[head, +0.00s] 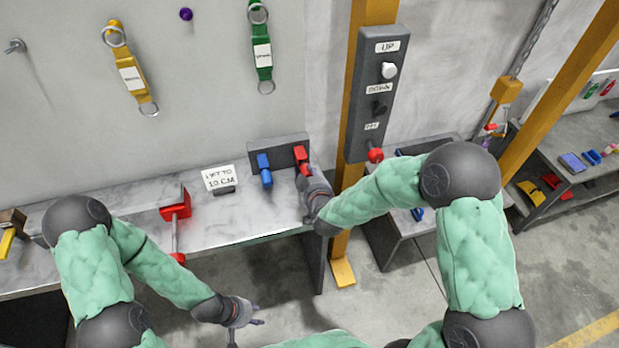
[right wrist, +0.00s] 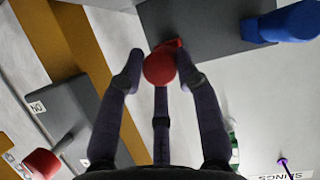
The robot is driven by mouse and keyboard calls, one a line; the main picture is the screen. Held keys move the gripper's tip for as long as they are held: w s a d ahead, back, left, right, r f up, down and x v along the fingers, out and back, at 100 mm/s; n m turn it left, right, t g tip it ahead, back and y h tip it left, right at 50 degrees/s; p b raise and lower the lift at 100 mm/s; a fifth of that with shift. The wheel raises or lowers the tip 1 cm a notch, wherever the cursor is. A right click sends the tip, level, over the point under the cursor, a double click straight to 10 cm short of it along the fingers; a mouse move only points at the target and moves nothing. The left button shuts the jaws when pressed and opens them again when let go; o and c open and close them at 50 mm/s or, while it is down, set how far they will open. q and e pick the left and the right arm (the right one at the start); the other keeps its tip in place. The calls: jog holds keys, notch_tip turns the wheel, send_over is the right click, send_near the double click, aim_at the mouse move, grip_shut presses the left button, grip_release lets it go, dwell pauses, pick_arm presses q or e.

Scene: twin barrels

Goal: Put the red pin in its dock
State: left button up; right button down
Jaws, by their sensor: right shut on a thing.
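The red pin (head: 301,155) is at the right end of a grey block (head: 282,141) at the back of the bench. A blue pin (head: 264,168) sticks out of the same block to its left. My right gripper (head: 308,177) is shut on the red pin. In the right wrist view the pin's round red end (right wrist: 159,66) sits between the fingers, with the grey block (right wrist: 205,25) behind it. Whether the pin is fully seated in the block cannot be told. My left gripper (head: 250,315) is empty, fingers spread, in front of the bench.
A control box (head: 377,95) with a red knob (head: 375,155) hangs on a yellow post just right of my right gripper. A red clamp (head: 175,208) and a small sign (head: 219,178) stand left on the bench (head: 235,225). Lifting straps hang on the wall.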

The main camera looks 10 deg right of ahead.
jog(key=shift+w, duration=0.55)
jog(key=c, duration=0.8)
grip_release()
jog(key=shift+s, duration=0.15)
jog(key=v, duration=1.1)
jog(key=shift+s+r, duration=0.2)
jog(key=shift+s, duration=0.15)
